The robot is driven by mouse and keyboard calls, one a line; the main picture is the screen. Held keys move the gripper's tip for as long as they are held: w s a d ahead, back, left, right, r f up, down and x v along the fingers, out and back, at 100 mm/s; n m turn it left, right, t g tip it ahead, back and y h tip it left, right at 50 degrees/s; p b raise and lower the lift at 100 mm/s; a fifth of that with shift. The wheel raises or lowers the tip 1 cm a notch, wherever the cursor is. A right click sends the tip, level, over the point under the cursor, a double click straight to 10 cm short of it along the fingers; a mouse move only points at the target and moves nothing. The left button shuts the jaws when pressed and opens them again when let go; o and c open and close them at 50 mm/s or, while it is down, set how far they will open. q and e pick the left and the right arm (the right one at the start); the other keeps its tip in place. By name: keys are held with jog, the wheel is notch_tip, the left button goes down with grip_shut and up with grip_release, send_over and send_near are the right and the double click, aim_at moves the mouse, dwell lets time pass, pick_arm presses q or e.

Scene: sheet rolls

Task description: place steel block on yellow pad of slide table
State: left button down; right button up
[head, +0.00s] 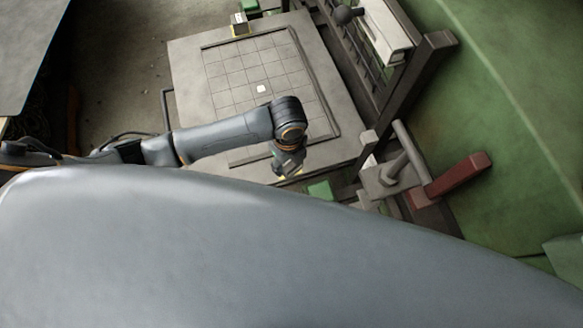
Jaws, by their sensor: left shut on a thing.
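The slide table (190,60) is a grey plate with a gridded square in a raised frame, in the middle of the head view. My left gripper (289,168) points down over the table's near edge, at the lower right. It is shut on a small block, which I take to be the steel block; the gripper and wrist mostly hide it. A bit of yellow (284,179), apparently a pad, shows just beside the fingertips. I cannot tell whether the block touches it. My right gripper is not in view.
A small light block (239,22) with yellow under it stands at the table's far edge. A white square (262,88) lies on the grid. A dark rail frame (405,95) and a red lever (458,175) are on the right. My grey body covers the bottom.

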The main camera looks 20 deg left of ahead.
pick_arm(q)
jog(key=w+f, duration=0.1)
jog(key=w+a+f, duration=0.1)
jog(key=w+f, duration=0.1)
jog(key=shift+f, duration=0.2)
jog(key=shift+w+a+f+b, duration=0.15)
jog(key=shift+f+b, duration=0.3)
jog(key=shift+f, duration=1.3)
jog(key=shift+f, duration=0.15)
jog(key=c, duration=0.5)
grip_release()
jog(key=shift+s, duration=0.2)
notch_tip(320, 180, up, 12)
jog(key=shift+r+p, duration=0.1)
jog(key=shift+p, duration=0.6)
